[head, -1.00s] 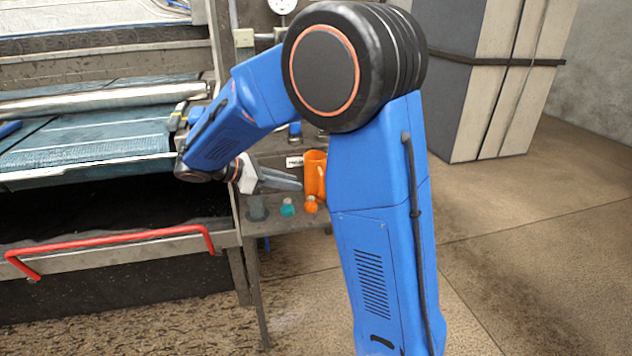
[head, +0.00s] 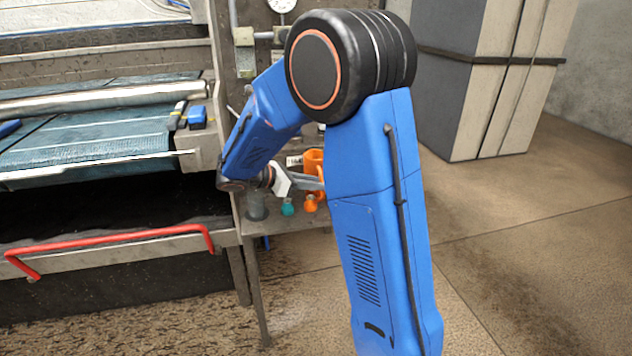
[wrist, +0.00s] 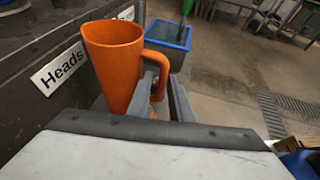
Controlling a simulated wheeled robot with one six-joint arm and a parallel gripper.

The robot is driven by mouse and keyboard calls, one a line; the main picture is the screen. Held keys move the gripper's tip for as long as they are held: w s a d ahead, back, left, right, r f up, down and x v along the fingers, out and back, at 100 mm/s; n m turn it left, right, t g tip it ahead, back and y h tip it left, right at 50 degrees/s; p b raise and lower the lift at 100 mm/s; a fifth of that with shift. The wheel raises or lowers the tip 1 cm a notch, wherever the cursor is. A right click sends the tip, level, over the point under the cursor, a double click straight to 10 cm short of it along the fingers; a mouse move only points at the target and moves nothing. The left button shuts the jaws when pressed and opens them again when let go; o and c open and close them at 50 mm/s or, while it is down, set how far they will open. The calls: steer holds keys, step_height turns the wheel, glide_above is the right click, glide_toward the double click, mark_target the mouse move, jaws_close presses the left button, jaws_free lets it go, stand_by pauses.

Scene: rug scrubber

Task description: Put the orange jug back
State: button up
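The orange jug (head: 314,158) stands upright on a small grey shelf (head: 290,222), partly hidden behind my gripper (head: 312,183) and arm in the head view. In the wrist view the jug (wrist: 112,62) stands at left of centre, with its handle (wrist: 163,62) facing right. My gripper (wrist: 162,82) is open, its two fingers apart. The fingers reach toward the lower part of the handle, which shows between them. Whether either finger touches the handle I cannot tell. The jug's base is hidden behind my gripper.
A teal bottle (head: 287,207) and an orange-topped one (head: 310,204) stand at the shelf's front. A blue-rimmed bin (wrist: 168,45) is beyond the jug. The machine's red handle (head: 110,240) juts out at left.

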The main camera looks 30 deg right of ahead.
steer(key=shift+x, duration=3.05)
steer(key=shift+s+f, duration=0.1)
steer(key=shift+s, duration=0.05)
jaws_close()
